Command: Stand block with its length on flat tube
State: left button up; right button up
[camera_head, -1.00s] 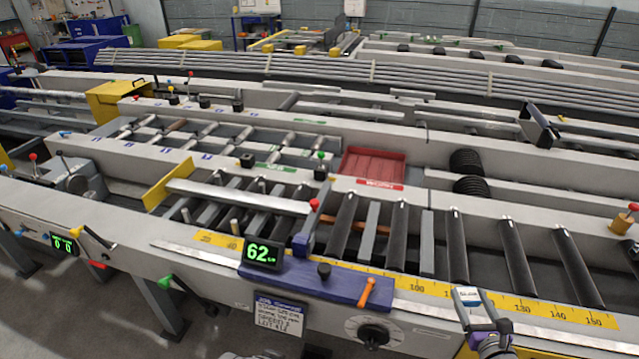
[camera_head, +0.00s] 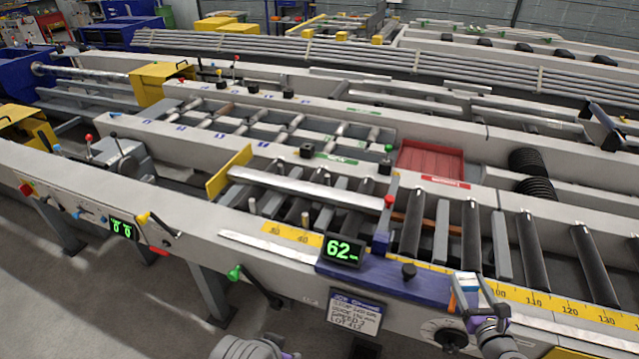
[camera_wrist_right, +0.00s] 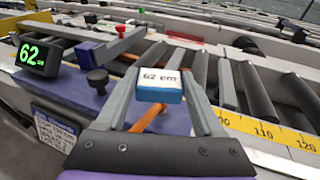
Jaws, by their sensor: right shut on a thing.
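Part of my left arm shows at the bottom edge, without visible fingertips.
A green "62" display (camera_head: 343,250) sits on a blue carriage (camera_head: 385,278) with a black knob and a red-topped upright (camera_head: 386,215) near the tube's right end. An orange lever (camera_head: 452,301) is close to my right gripper. A red tray (camera_head: 430,160) lies behind the rollers.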

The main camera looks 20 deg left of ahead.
aim_at(302, 186)
jog(key=k+j+u, duration=0.2)
jog(key=j, duration=1.2)
jog(key=j+u, duration=0.2)
jog(key=j, duration=1.2)
jog(key=i+j, duration=0.4)
jog(key=i+l, duration=0.15)
jog(key=i, duration=0.3)
jog(key=i+l, duration=0.1)
jog(key=i, duration=0.35)
